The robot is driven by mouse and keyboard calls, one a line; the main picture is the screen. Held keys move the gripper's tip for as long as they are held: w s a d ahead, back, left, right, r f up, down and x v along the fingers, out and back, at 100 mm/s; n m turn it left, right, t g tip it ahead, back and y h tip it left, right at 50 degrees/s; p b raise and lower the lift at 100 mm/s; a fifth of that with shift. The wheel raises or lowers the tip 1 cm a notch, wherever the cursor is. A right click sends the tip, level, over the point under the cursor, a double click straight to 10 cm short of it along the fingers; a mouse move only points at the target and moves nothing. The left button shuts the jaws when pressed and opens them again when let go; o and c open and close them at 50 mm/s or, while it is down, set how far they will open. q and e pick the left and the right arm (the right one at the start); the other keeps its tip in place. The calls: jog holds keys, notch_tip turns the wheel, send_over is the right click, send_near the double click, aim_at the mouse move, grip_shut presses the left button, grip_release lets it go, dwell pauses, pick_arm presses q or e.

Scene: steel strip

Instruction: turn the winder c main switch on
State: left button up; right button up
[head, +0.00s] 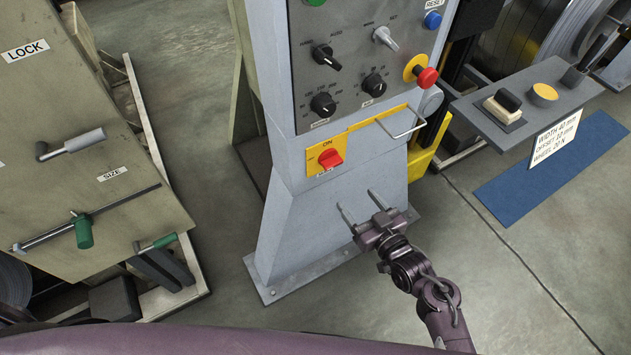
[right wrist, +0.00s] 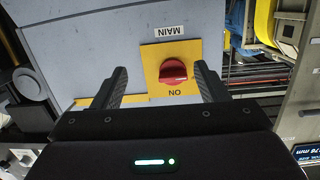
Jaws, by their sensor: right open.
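The main switch is a red rotary knob (head: 330,159) on a yellow plate (head: 313,164) low on the grey control column. "ON" is printed above the knob in the head view. In the right wrist view the knob (right wrist: 174,72) appears upside down, between "MAIN" and "ON"; its grip looks to lie crosswise. My right gripper (head: 357,200) is open and empty, below and right of the knob in the head view. In the right wrist view its fingers (right wrist: 161,67) stand apart on either side of the knob, nearer the camera, with no visible contact. My left gripper is not in view.
Above the switch is a panel (head: 352,35) with black knobs and a red emergency button (head: 427,78). A metal handle (head: 402,124) sticks out right of the switch. A beige machine (head: 60,110) stands left. A grey shelf (head: 540,95) stands right. Floor before the column is clear.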

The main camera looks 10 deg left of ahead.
jog(key=t+y, duration=0.1)
send_near(335, 166)
jog(key=x, duration=0.3)
jog(key=shift+n, duration=0.4)
jog(key=x, duration=0.6)
jog(key=shift+w+a+r, duration=0.1)
jog(key=shift+w+a, duration=0.05)
jog(key=shift+w, duration=0.05)
jog(key=c, duration=1)
